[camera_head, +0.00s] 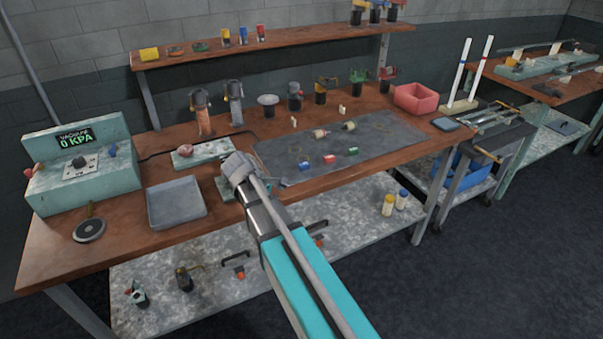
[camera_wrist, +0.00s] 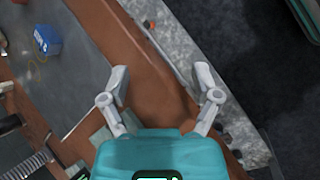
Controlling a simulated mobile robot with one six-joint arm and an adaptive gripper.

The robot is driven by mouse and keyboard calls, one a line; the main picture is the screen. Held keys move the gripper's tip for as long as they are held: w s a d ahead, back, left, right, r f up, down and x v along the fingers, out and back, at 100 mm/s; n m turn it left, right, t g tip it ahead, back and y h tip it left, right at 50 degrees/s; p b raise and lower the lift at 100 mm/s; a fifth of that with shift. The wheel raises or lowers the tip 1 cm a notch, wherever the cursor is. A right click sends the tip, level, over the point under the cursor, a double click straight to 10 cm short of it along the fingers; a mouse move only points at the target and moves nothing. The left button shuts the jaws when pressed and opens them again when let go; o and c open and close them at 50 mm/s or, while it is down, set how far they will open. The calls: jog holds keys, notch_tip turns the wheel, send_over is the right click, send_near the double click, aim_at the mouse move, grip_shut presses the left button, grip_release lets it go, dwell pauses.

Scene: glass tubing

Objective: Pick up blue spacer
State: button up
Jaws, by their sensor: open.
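The blue spacer (camera_head: 304,166) is a small blue block lying on the dark grey mat (camera_head: 400,138), near its front edge. In the wrist view the blue spacer (camera_wrist: 47,38) shows at the upper left, to the left of my gripper (camera_wrist: 161,80) and apart from it. My gripper is open with nothing between its fingers, above the bench's front edge. In the head view my arm's end is left of the blue spacer; the fingers are hard to make out there. A red spacer (camera_head: 329,160) and a green spacer (camera_head: 352,151) lie in a row to its right.
A grey tray (camera_head: 176,203) and the vacuum unit (camera_head: 75,168) stand at the bench's left. A red bin (camera_head: 416,98) stands at the right. Two cream-coloured fittings lie on the mat behind the spacers. A lower shelf (camera_head: 350,215) juts out below the bench.

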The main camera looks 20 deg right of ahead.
jog(key=w+r+n+h+b, duration=0.1)
jog(key=w+n+h, duration=0.1)
jog(key=w, duration=0.2)
jog(key=w+d+r+n+h+b, duration=0.1)
jog(key=w+n+h, duration=0.1)
jog(key=w+n, duration=0.1)
jog(key=w+d+r+n+h+b, duration=0.1)
jog(key=w+n, duration=0.1)
jog(key=w, duration=0.2)
jog(key=shift+w+d+n+h, duration=0.15)
jog(key=shift+w+n+h, duration=0.15)
jog(key=shift+n+h, duration=0.1)
jog(key=shift+w+r+n+h+b, duration=0.35)
jog(key=shift+w+n+h, duration=0.05)
jog(key=shift+w+n, duration=0.15)
jog(key=shift+d, duration=0.1)
jog(key=b, duration=0.3)
send_near(302, 164)
jog(key=x, duration=0.3)
jog(key=shift+s+d+f, duration=0.3)
jog(key=shift+s, duration=0.05)
jog(key=shift+d+f, duration=0.15)
jog(key=shift+d, duration=0.45)
jog(key=shift+w+b+x, duration=0.1)
jog(key=shift+b+x, duration=0.45)
jog(key=shift+x, duration=0.75)
jog(key=shift+w+b+x, duration=0.15)
jog(key=shift+b+x, duration=0.4)
jog(key=shift+x, duration=0.8)
